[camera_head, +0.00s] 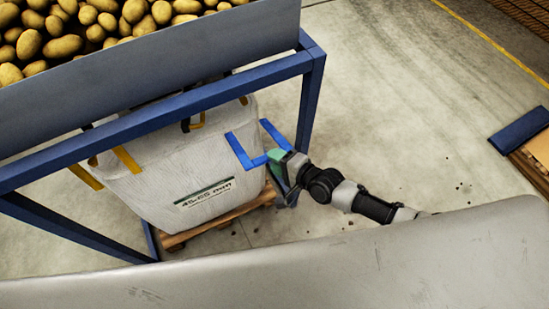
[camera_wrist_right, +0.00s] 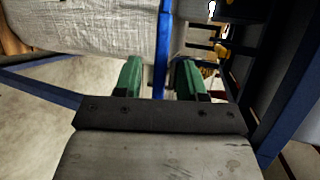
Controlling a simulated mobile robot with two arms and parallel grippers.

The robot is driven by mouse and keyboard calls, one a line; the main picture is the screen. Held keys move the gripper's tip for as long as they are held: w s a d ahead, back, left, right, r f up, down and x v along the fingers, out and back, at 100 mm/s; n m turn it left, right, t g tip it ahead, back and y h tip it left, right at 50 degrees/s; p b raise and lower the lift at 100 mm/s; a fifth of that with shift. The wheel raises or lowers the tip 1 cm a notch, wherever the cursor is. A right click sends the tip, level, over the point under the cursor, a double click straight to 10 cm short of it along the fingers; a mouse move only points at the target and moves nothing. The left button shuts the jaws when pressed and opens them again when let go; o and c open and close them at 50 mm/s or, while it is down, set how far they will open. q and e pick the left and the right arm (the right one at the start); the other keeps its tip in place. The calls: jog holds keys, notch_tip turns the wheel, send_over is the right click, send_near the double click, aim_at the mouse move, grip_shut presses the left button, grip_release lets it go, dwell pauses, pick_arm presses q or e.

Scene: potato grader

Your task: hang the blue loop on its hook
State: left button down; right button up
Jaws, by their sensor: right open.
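The blue loop (camera_head: 239,151) sticks out in a flat U shape from the right side of the big white bag (camera_head: 190,185). My right gripper (camera_head: 279,158) is at the loop's near end in the head view. In the right wrist view my open green fingers (camera_wrist_right: 160,70) stand on either side of a blue strip (camera_wrist_right: 162,45), which looks like the loop, with gaps to both sides. The hook for the loop cannot be made out clearly. My left gripper is not in view.
A blue frame (camera_head: 311,95) stands around the bag, its upright close to the loop. Yellow straps (camera_head: 127,159) show on the bag's left. The bag stands on a wooden pallet (camera_head: 220,222). Potatoes fill a grey bin (camera_head: 160,68) above. Floor (camera_head: 420,110) to the right is open.

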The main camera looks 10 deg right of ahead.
jog(key=shift+w+a+f, duration=0.15)
jog(key=shift+w+a, duration=0.2)
grip_shut()
